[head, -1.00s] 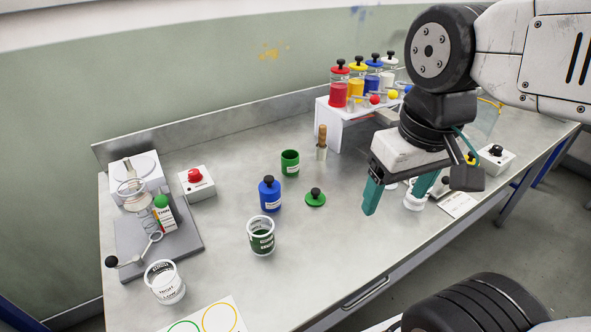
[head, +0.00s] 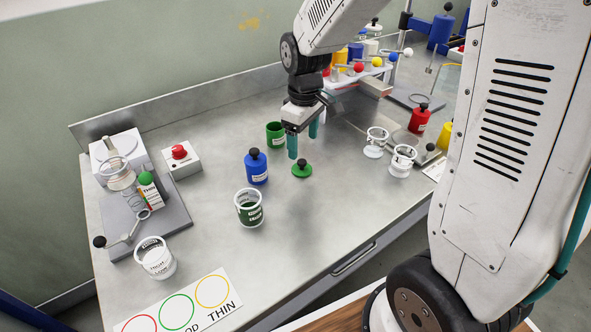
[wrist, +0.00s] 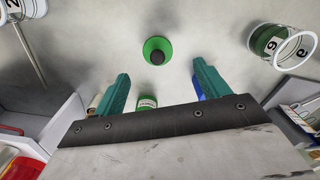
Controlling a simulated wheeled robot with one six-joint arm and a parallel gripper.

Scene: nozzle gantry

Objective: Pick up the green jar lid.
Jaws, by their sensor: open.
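The green jar lid (head: 302,170) lies flat on the steel bench, with a black knob on top. It also shows in the wrist view (wrist: 157,50), ahead of the fingertips and roughly midway between them. My gripper (head: 304,145) is open and empty, its teal fingers pointing down. In the head view it hangs above and close to the lid. The open green jar (head: 276,135) stands behind the lid, partly seen between the fingers in the wrist view (wrist: 147,102).
A blue jar (head: 256,167) with a black knob stands just left of the lid. A cup with dark green contents (head: 249,208) stands in front. Two clear cups (head: 377,143) (head: 402,161) stand to the right.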

